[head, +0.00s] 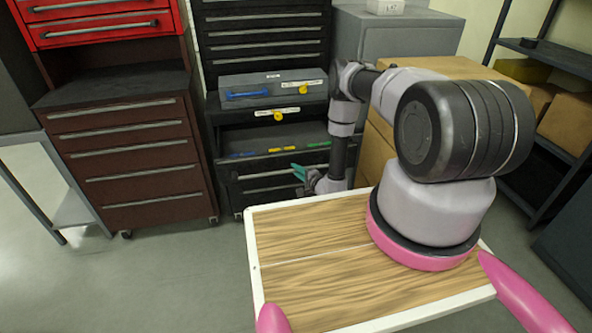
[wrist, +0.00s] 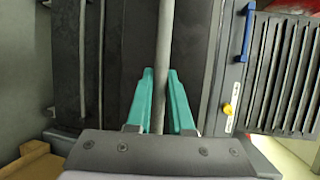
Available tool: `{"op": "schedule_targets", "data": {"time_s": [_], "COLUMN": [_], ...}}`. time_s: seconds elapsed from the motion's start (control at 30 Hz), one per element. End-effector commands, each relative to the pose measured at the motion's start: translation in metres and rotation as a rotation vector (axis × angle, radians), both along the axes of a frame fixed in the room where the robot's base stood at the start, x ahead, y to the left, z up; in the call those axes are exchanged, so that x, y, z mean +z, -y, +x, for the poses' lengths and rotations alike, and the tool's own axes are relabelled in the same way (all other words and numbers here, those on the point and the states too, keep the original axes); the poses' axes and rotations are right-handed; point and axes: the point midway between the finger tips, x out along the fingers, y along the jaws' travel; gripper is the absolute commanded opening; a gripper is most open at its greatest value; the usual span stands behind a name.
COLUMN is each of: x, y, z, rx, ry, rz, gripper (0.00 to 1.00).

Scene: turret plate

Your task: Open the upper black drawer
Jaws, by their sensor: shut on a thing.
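The upper black drawer (head: 250,181) is in the low black cabinet beyond the wooden table in the head view. A long grey bar handle runs along its front; it stands upright in the wrist view (wrist: 165,40). My gripper (head: 299,171) has teal fingers and is at the right part of this handle. In the wrist view my gripper (wrist: 160,73) has one finger on each side of the bar and is shut on it. The fingers and wrist hide part of the drawer front in the head view. I cannot tell whether the drawer stands slightly out.
A grey case with a blue handle (head: 247,94) sits above the drawers. A dark red drawer cabinet (head: 132,160) stands to the left. The wooden table (head: 300,235) is close in front of me. Cardboard boxes (head: 567,122) are on the right shelf. Grey floor is free left of the table.

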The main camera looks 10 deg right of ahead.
Motion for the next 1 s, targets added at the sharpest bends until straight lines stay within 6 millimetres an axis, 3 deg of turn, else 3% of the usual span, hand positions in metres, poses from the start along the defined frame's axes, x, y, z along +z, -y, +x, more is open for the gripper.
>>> {"op": "schedule_targets", "data": {"time_s": [0.33,0.37,0.4,0.43,0.77,1.0], "x": [-0.001,-0.001,-0.001,-0.001,0.0,0.005], "y": [0.001,0.001,0.001,0.001,0.001,0.014], "z": [-0.001,-0.001,-0.001,-0.001,-0.002,-0.031], "rx": [-0.002,-0.002,-0.002,-0.002,-0.001,-0.002], "ry": [-0.002,-0.002,-0.002,-0.002,-0.001,-0.004], "rz": [-0.001,-0.001,-0.001,-0.001,-0.001,0.0], "gripper": [0.0,0.27,0.43,0.5,0.5,0.5]}}
